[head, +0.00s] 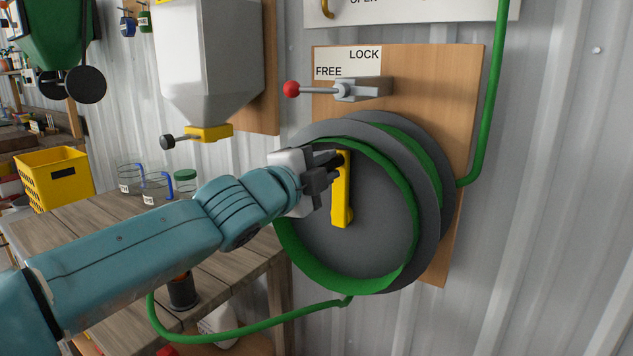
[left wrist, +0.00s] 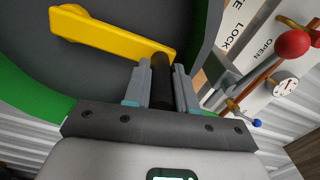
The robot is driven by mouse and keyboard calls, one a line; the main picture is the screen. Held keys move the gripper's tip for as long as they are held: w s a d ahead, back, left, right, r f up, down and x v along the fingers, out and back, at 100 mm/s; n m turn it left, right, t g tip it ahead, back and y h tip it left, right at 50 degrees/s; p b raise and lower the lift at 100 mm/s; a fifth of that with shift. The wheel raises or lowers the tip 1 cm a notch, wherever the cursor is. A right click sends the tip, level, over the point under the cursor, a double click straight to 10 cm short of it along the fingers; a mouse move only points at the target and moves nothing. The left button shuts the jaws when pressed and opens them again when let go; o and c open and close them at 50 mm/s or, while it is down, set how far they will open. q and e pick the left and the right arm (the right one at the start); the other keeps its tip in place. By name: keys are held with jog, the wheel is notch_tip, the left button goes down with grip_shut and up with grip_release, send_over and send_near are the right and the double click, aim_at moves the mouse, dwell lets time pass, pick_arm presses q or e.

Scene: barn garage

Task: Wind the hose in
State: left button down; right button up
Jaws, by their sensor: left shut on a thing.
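A grey hose reel (head: 375,235) with green rims is mounted on a wooden board on the wall. Its yellow crank (head: 341,195) points upward, with a dark handle at its top end. My left gripper (head: 335,162) is shut on the crank's handle. In the left wrist view the dark handle (left wrist: 161,82) stands between the fingers, beside the yellow crank arm (left wrist: 110,33). The green hose (head: 240,331) hangs from the reel's bottom and loops left below the bench. The lock lever (head: 335,89) with a red knob points left, beside the FREE label. My right gripper is not in view.
A wooden bench (head: 235,283) stands at left, with glass jars (head: 157,188) and a yellow crate (head: 55,178). A white hopper (head: 208,65) with a yellow outlet hangs above it. A green pipe (head: 492,95) runs down the wall to the reel. Corrugated wall at right is clear.

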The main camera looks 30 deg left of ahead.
pick_arm(q)
jog(key=shift+d+f+m+b, duration=0.15)
jog(key=shift+d+m+b, duration=0.35)
jog(key=shift+d+b, duration=0.1)
jog(key=d+f+m+b, duration=0.3)
jog(key=d+m+b, duration=0.4)
jog(key=m, duration=0.1)
jog(key=shift+s+d+f+m, duration=0.25)
jog(key=shift+s+f+m, duration=0.05)
jog(key=shift+m, duration=0.1)
jog(key=c, duration=0.9)
grip_release()
